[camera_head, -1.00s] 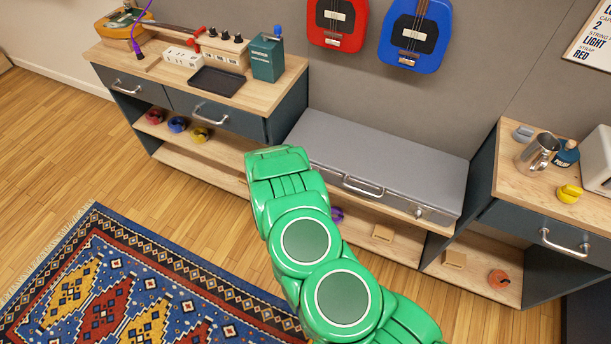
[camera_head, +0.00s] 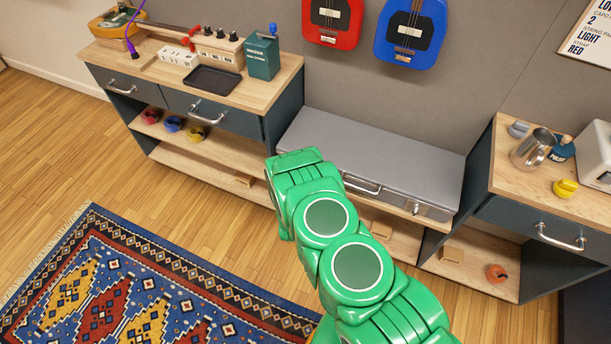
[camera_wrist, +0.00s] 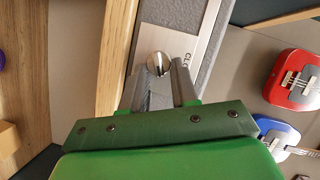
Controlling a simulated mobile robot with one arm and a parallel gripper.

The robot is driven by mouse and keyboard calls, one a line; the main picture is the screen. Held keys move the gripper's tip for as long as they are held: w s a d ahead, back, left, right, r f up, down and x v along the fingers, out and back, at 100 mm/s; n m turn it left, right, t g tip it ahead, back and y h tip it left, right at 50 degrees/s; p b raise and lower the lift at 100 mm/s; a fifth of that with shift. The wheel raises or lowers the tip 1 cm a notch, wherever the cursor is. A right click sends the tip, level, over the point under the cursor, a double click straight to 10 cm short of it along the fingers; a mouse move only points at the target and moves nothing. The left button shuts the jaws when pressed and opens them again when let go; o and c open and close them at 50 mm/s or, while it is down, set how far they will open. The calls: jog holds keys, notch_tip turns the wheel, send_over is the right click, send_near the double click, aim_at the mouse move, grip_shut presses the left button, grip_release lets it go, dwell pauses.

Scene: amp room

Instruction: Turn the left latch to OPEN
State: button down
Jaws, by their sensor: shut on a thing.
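The grey case (camera_head: 375,150) lies closed on the low middle shelf, with a handle (camera_head: 362,184) on its front. Its right latch (camera_head: 416,208) is small and silver. My green arm hides the left end of the case front and my gripper in the head view. In the wrist view, the left latch (camera_wrist: 159,64) is a round silver knob on a metal plate (camera_wrist: 185,35). Lettering starting "CLO" is partly visible beside it. My gripper (camera_wrist: 160,74) has its two fingers on either side of the knob, shut on it.
A wooden bench (camera_head: 225,100) with boxes and a black tray stands left of the case. Another bench (camera_head: 500,170) with a metal jug (camera_head: 532,150) stands at right. Red and blue guitars hang above. A patterned rug (camera_head: 130,290) covers the front floor.

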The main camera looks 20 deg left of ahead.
jog(key=shift+d+f+m+t+y, duration=0.15)
jog(key=shift+m+t, duration=0.1)
jog(key=shift+m, duration=0.4)
jog(key=shift+a+f+m+t+y, duration=0.1)
jog(key=shift+m+t+y, duration=0.1)
jog(key=shift+m, duration=0.5)
jog(key=shift+d+f+m+t+y, duration=0.15)
jog(key=shift+m+t, duration=0.1)
jog(key=shift+m, duration=0.4)
jog(key=c, duration=0.9)
grip_release()
jog(key=shift+a, duration=0.1)
jog(key=v, duration=0.7)
jog(key=shift+s, duration=0.3)
jog(key=shift+w, duration=0.1)
